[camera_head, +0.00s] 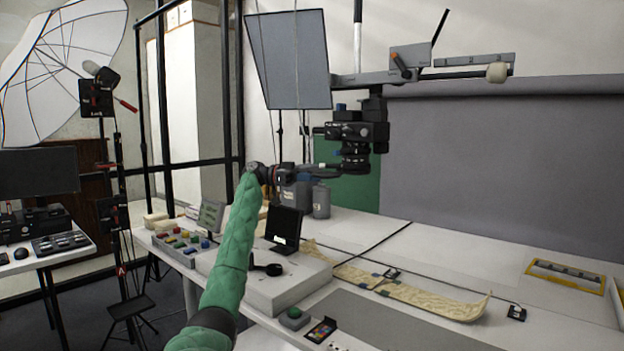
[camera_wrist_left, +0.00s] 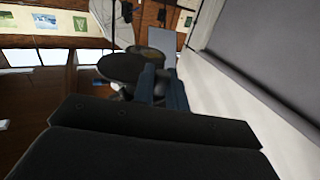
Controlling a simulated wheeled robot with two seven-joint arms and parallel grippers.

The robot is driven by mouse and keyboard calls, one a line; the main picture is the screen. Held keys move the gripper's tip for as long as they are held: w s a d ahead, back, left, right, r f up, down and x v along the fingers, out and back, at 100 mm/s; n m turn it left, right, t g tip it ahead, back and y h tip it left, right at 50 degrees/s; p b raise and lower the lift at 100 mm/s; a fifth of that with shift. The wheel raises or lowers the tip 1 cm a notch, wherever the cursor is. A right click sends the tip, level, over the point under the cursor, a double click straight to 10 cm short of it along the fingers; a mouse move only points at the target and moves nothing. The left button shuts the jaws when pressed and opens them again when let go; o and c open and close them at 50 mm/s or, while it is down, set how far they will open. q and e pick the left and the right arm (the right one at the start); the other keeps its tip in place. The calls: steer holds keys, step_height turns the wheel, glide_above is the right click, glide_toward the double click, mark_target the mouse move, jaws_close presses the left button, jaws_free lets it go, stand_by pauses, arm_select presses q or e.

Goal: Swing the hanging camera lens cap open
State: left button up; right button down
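The black camera (camera_head: 358,132) hangs from the overhead arm with its lens (camera_head: 355,160) pointing down. In the left wrist view a dark round disc (camera_wrist_left: 120,67), which looks like the lens cap, hangs beside a round opening (camera_wrist_left: 150,54) that looks like the lens. My left gripper (camera_head: 335,167) is raised on the green-sleeved arm, just left of the lens in the head view. Its fingers (camera_wrist_left: 162,88) are close together by the disc's right edge. I cannot tell whether they touch the disc or hold anything. My right gripper is out of view.
A grey panel (camera_head: 288,58) hangs left of the camera. Below are a small dark screen (camera_head: 284,228), grey bottles (camera_head: 321,200) and a long pale strip (camera_head: 425,298) on the white table. A grey backdrop (camera_head: 500,170) fills the right. The table's right part is mostly clear.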

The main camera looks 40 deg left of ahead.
arm_select(q)
steer(key=o, duration=0.3)
steer(key=shift+v, duration=3.85)
